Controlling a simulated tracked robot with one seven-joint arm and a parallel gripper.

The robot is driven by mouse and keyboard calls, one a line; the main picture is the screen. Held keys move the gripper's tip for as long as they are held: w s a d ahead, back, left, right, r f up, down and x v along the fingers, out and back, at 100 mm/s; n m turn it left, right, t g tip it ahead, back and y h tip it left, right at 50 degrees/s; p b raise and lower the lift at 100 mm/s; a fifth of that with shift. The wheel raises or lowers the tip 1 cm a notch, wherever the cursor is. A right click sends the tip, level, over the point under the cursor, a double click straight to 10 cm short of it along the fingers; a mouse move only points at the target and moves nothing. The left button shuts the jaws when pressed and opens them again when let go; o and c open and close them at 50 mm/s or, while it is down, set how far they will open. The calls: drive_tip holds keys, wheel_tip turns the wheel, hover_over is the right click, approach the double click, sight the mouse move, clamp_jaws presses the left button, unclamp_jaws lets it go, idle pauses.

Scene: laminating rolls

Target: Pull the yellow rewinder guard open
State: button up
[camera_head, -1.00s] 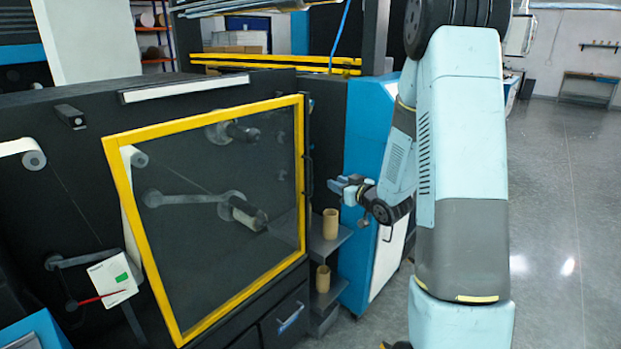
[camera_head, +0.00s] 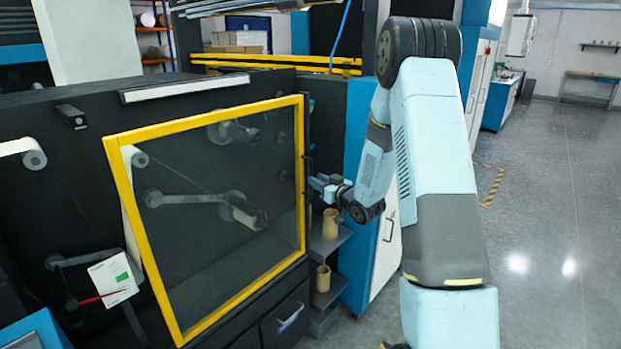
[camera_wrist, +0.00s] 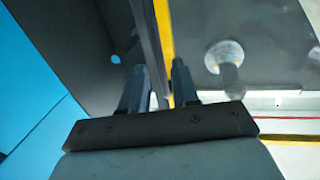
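The yellow-framed rewinder guard (camera_head: 304,215) stands in the head view, its clear panel over the rollers. A dark upright handle (camera_head: 309,166) is on its right edge. My gripper (camera_head: 315,184) is at this edge, just by the lower part of the handle. In the wrist view, my gripper (camera_wrist: 158,75) has its two fingers apart. The yellow frame edge (camera_wrist: 164,25) and a dark bar (camera_wrist: 146,40), which looks like the handle, run into the gap between them. I cannot make out contact with either finger.
Cardboard cores (camera_head: 330,224) stand on small shelves just below my gripper. A blue and white cabinet (camera_head: 385,240) is close behind my arm. A white card with a red pointer (camera_head: 113,277) is at the left. Open grey floor (camera_head: 560,240) lies to the right.

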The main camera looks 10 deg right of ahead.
sight(311, 193)
drive_tip(key=shift+x, duration=2.2)
drive_tip(key=shift+c, duration=0.4)
clamp_jaws()
drive_tip(key=shift+a, duration=0.15)
